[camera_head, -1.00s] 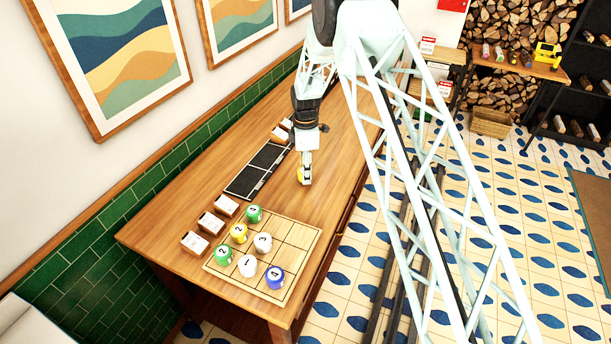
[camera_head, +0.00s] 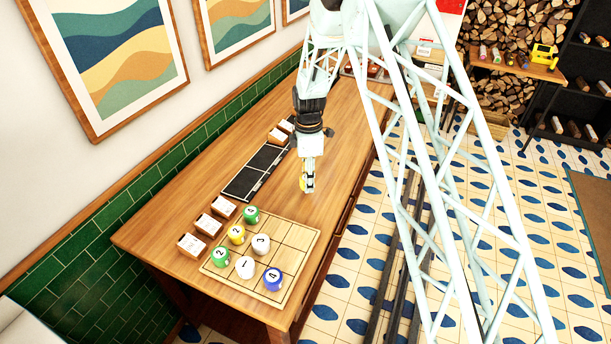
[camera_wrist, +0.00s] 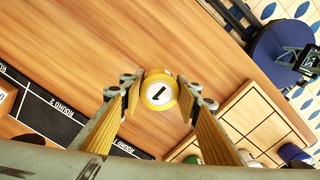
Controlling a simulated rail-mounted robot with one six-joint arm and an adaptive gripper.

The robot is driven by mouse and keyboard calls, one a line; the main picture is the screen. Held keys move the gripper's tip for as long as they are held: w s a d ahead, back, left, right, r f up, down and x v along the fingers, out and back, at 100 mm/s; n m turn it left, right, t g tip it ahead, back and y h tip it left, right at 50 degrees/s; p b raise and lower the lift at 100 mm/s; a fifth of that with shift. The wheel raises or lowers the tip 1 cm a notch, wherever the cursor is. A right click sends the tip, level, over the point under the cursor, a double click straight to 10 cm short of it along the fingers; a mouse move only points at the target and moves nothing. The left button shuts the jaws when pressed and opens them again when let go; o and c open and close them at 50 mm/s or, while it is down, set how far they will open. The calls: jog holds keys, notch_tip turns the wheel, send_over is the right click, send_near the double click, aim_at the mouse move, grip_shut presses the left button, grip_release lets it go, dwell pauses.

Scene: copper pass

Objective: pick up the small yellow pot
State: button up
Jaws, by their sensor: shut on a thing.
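The small yellow pot (camera_wrist: 159,90), with a white top marked 1, sits between the fingertips of my gripper (camera_wrist: 157,96) in the wrist view. My gripper is shut on it, with a finger against each side. In the head view my gripper (camera_head: 307,184) points down over the wooden table (camera_head: 330,130), right of the black strip, and a bit of yellow shows at its tip. I cannot tell whether the pot is clear of the table.
A gridded wooden board (camera_head: 290,240) near the table's front holds several numbered pots, including another yellow pot (camera_head: 237,234) marked 2. A black strip (camera_head: 259,170) and small wooden blocks (camera_head: 208,225) lie along the wall side. Bare table surrounds my gripper.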

jog(key=shift+s+d+r+b, duration=0.15)
jog(key=shift+s+d, duration=0.25)
jog(key=shift+s, duration=1)
jog(key=shift+s+d+r+b, duration=0.2)
jog(key=shift+s+d, duration=0.2)
jog(key=shift+s, duration=1)
jog(key=shift+s+d+r+b, duration=0.15)
jog(key=shift+s+d, duration=0.25)
jog(key=shift+s, duration=1)
jog(key=shift+s+f, duration=0.1)
jog(key=shift+s, duration=0.05)
